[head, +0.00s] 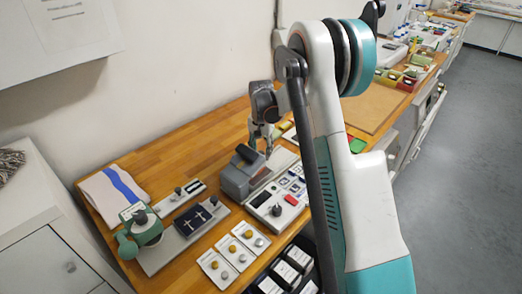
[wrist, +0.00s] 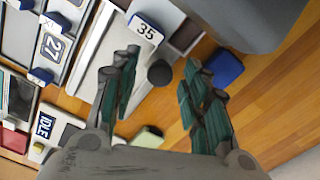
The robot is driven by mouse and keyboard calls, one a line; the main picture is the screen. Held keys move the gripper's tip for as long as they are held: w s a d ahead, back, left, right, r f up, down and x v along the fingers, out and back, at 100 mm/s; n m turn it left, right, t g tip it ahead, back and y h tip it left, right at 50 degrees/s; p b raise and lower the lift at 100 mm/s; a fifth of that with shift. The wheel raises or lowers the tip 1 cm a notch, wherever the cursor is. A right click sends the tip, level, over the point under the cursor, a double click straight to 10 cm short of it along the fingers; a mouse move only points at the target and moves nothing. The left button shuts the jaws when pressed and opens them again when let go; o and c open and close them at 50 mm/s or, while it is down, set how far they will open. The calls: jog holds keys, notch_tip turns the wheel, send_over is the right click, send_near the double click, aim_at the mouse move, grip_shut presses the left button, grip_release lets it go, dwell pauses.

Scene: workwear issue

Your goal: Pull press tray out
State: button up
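The grey press (head: 238,178) stands on the wooden bench in the head view. A light grey tray or base plate (head: 281,162) runs back beside it under my gripper. My gripper (head: 264,142) is above the back end of the press, pointing down. In the wrist view, my gripper (wrist: 161,68) is open, with a dark round knob (wrist: 160,73) between its fingertips and gaps on both sides. The knob appears to belong to the light grey tray (wrist: 160,52), but the join is hidden. Part of the grey press (wrist: 245,15) shows at the upper right.
A panel with a black dial (head: 277,210) lies right of the press. A white card marked 35 (wrist: 146,29) and a blue block (wrist: 224,67) are close to my fingers.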

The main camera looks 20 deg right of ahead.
grip_shut()
jog(key=w+d, duration=0.1)
jog(key=d, duration=0.2)
jog(key=w+d, duration=0.2)
jog(key=d, duration=0.2)
jog(key=w+d, duration=0.1)
jog(key=d, duration=0.3)
jog(key=shift+w+d, duration=0.1)
jog(key=shift+w, duration=0.25)
jog(key=shift+o, duration=1.1)
grip_release()
notch_tip(320, 180, up, 12)
